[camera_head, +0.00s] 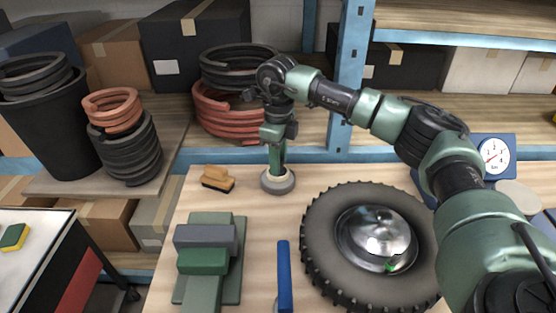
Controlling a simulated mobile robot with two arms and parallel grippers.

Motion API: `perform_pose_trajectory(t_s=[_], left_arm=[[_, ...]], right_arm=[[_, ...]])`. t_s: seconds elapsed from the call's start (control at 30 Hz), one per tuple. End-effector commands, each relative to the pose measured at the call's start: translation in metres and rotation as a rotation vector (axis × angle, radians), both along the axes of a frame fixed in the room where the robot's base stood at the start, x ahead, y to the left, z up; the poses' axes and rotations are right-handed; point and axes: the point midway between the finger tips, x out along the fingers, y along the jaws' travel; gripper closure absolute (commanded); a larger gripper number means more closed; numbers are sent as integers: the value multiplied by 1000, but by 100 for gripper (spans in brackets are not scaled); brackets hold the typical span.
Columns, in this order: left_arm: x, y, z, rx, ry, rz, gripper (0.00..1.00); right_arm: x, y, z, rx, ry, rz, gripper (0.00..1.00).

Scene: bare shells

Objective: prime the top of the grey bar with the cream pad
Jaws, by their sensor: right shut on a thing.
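The grey bar (192,238) lies across a green block stand (228,280) at the front left of the wooden bench. My right gripper (279,140) points down at the bench's back and is shut on the upright green handle of a round, pale greyish-cream pad (278,186). The pad is at or just above the bench top; I cannot tell if it touches. It is behind and to the right of the bar, apart from it. My left gripper is not in view.
A big tyre (318,240) with a shiny hub fills the bench's right side. A blue bar (284,270) lies between tyre and stand. A brown brush (217,178) lies left of the pad. A dial gauge (493,155) stands at the right. A blue rack post (349,75) rises behind.

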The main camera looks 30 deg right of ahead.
Motion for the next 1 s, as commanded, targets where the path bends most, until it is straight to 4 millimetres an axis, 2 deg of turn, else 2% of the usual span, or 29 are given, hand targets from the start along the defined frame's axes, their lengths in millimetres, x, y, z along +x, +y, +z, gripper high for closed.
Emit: perform_pose_trajectory(t_s=[1.0], left_arm=[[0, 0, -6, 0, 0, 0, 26]], right_arm=[[0, 0, -10, 0, 0, 0, 100]])
